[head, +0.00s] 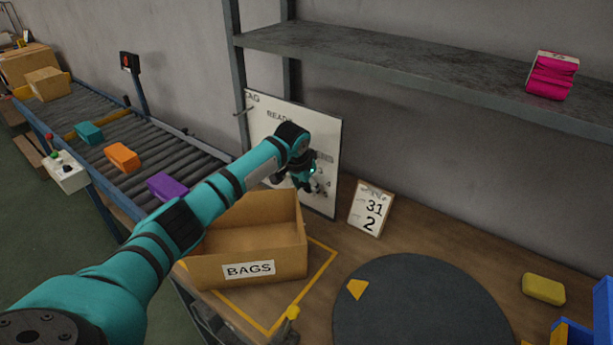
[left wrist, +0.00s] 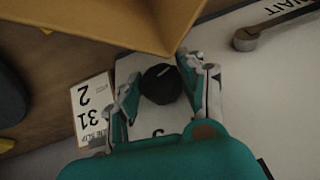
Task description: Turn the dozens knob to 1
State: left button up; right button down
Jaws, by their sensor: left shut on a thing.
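The dozens knob is a dark round knob (left wrist: 161,84) with a pale pointer line, seen in the left wrist view on a white panel. In the head view the white panel (head: 266,118) stands upright at the back of the bench, and my arm hides the knob there. My left gripper (head: 308,182) is at the panel, with its fingers on both sides of the knob; it also shows in the left wrist view (left wrist: 160,88), shut on the knob. The number the pointer faces cannot be read. A card (head: 371,209) reading 31 and 2 leans beside the panel. My right gripper is not in view.
A cardboard box labelled BAGS (head: 285,262) stands just in front of the panel, close under my left arm. A conveyor (head: 145,137) with colored packs runs at the left. A shelf (head: 400,62) hangs above. A dark round mat (head: 415,305) lies on the bench.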

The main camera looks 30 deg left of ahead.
pick_arm(q)
jog(key=shift+d+r+y+p, duration=0.25)
jog(key=shift+y+p, duration=0.55)
jog(key=shift+p, duration=0.2)
jog(key=shift+f+m+y+p, duration=0.15)
jog(key=shift+m+y+p, duration=0.25)
jog(key=shift+y+p, duration=0.35)
jog(key=shift+f+t+y, duration=0.15)
jog(key=shift+t+y, duration=0.15)
jog(key=shift+y, duration=0.45)
jog(key=shift+m+y, duration=0.3)
jog(key=shift+y, duration=0.6)
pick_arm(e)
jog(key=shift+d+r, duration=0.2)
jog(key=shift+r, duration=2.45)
pick_arm(q)
jog(key=shift+t, duration=0.3)
jog(key=o, duration=1.2)
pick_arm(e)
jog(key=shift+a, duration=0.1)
